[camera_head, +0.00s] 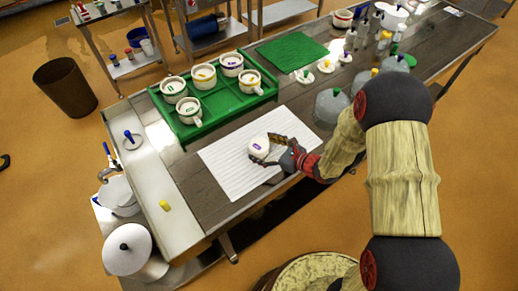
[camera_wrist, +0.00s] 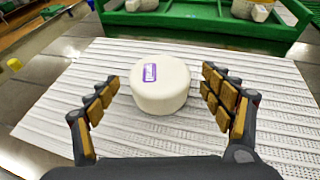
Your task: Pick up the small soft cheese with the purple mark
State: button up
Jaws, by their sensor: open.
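The small soft cheese with the purple mark (camera_head: 259,147) is a white round on a white ribbed mat (camera_head: 225,165). It also shows in the wrist view (camera_wrist: 160,88), with the purple mark on its top. My gripper (camera_head: 272,150) is at the cheese on its right side in the head view. Gaps show between both fingers and the cheese, and the cheese rests on the mat.
A green tray (camera_head: 214,110) behind the mat holds several white moulds with coloured marks. A green mat (camera_head: 292,50), small items and clear domes (camera_head: 331,104) stand farther right. A yellow object (camera_head: 165,206) lies at the left. The mat around the cheese is clear.

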jog(key=shift+x, duration=1.15)
jog(key=c, duration=0.3)
jog(key=c, duration=0.7)
jog(key=shift+r, duration=0.1)
jog(key=shift+r, duration=0.65)
jog(key=s+d+r+p, duration=0.1)
jog(key=s+d+r, duration=0.1)
jog(key=s+r, duration=0.1)
jog(key=s+d+r+p, duration=0.1)
jog(key=s+d+r, duration=0.2)
jog(key=s+r, duration=0.1)
jog(key=s+d+r+p, duration=0.2)
jog(key=s+r, duration=0.2)
jog(key=s, duration=0.1)
jog(key=shift+d+r, duration=0.2)
jog(key=shift+r, duration=0.05)
